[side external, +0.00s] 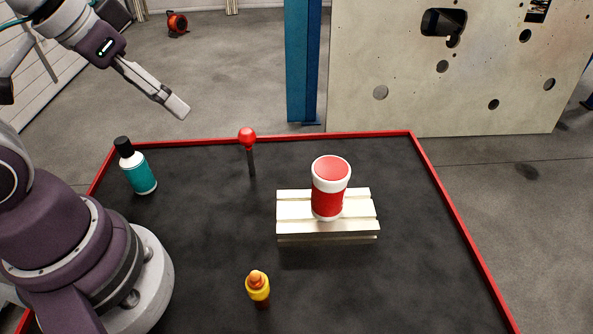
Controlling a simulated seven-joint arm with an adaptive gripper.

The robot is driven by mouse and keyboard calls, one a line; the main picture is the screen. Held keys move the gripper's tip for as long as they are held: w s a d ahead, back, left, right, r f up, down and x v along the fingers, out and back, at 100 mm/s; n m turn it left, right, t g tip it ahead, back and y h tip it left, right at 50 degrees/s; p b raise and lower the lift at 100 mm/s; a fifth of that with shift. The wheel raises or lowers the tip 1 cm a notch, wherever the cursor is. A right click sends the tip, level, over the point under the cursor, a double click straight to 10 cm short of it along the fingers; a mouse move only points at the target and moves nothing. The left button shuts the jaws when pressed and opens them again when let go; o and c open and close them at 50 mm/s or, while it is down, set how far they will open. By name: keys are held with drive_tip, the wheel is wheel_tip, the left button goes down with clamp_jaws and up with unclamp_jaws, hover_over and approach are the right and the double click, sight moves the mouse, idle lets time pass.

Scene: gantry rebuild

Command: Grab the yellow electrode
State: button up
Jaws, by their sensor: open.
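The yellow electrode (259,289) stands upright on the dark table near the front middle. It has an orange top and a dark lower end. My gripper (177,106) is high at the upper left, well above and behind the electrode, and apart from everything on the table. It is open, with nothing seen between its fingers; one finger mostly covers the other from this side.
A red and white canister (328,190) stands on a small pale wooden pallet (357,227) right of centre. A red-knobbed stick (248,140) stands at the back. A teal bottle (140,173) is at the left. A red rim (447,199) edges the table (400,290).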

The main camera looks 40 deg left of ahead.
drive_tip(key=m+g, duration=0.6)
drive_tip(key=m, duration=0.9)
hover_over(260, 292)
drive_tip(key=a, duration=0.2)
drive_tip(key=f, duration=0.9)
drive_tip(key=shift+w+f, duration=0.2)
drive_tip(key=shift+w, duration=0.1)
drive_tip(key=f, duration=0.7)
drive_tip(key=d+f, duration=0.1)
drive_tip(key=f, duration=0.2)
drive_tip(key=shift+f, duration=0.15)
drive_tip(key=shift+c, duration=0.4)
clamp_jaws()
